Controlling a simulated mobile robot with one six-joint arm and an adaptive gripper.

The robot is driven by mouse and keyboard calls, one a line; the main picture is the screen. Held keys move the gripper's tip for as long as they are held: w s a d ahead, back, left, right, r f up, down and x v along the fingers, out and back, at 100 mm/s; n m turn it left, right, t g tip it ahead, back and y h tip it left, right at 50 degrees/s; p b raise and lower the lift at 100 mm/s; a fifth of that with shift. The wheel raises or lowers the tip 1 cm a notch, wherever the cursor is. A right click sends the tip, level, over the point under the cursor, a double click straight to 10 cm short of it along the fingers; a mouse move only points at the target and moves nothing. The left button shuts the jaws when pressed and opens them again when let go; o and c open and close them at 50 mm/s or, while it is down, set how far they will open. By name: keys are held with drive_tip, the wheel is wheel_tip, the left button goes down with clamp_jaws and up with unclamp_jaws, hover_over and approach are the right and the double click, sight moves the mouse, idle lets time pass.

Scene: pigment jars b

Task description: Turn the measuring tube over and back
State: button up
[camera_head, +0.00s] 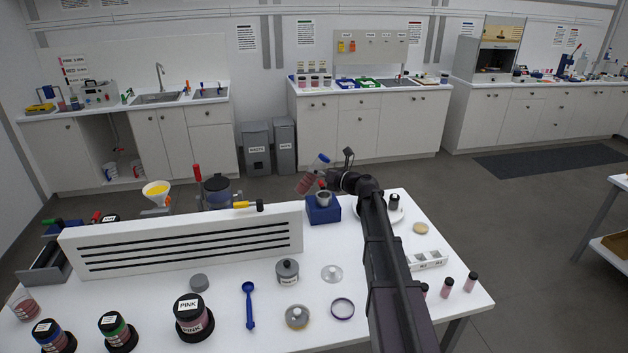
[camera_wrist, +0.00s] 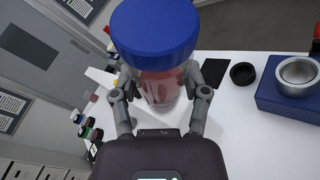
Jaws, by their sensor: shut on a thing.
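The measuring tube (camera_head: 308,181) is a clear tube with pink contents and a blue cap. My gripper (camera_head: 323,182) is shut on it and holds it in the air above the far edge of the table, beside the blue block. In the head view the tube is tilted, with its blue cap at the upper right and its pink end at the lower left. In the wrist view the tube (camera_wrist: 160,88) sits between both fingers of my gripper (camera_wrist: 160,100), with the large blue cap (camera_wrist: 154,30) closest to the camera. The fingers hide part of its sides.
A blue block (camera_head: 322,213) with a metal cup stands just below the tube. A white slotted panel (camera_head: 185,246) stands to the left. Jars, lids and a blue spoon (camera_head: 249,306) lie across the white table (camera_head: 225,325). Small vials stand near the right edge.

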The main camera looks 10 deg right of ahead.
sight(315, 181)
drive_tip(key=m+t+b, duration=0.1)
drive_tip(key=b, duration=0.1)
drive_tip(key=f+m+y+b, duration=0.1)
drive_tip(key=m, duration=0.1)
drive_tip(key=m+t+b, duration=0.1)
drive_tip(key=m+b, duration=0.1)
drive_tip(key=shift+d+f+t+y+b, duration=0.25)
drive_tip(key=shift+t+y+b, duration=0.05)
drive_tip(key=m+t+b, duration=0.1)
drive_tip(key=m+b, duration=0.1)
drive_tip(key=m+t+b, duration=0.2)
drive_tip(key=m, duration=0.1)
drive_tip(key=shift+f+m, duration=0.3)
drive_tip(key=shift+f, duration=0.1)
drive_tip(key=m+t+h+b, duration=0.1)
drive_tip(key=m, duration=0.1)
drive_tip(key=m+t+h+b, duration=0.1)
drive_tip(key=m, duration=0.2)
drive_tip(key=m+t+h+b, duration=0.1)
drive_tip(key=m, duration=0.1)
drive_tip(key=shift+a+f+m+t+h, duration=0.2)
drive_tip(key=shift+f+m+t+h, duration=0.1)
drive_tip(key=shift+f+m, duration=0.1)
drive_tip(key=shift+a+f+m+t+h+b, duration=0.1)
drive_tip(key=shift+m+t+h+b, duration=0.25)
drive_tip(key=shift+m+h, duration=1.2)
drive_tip(key=shift+a+m+t+h+b, duration=0.15)
drive_tip(key=shift+m+t+h, duration=0.6)
drive_tip(key=shift+m, duration=1.3)
drive_tip(key=shift+d, duration=0.1)
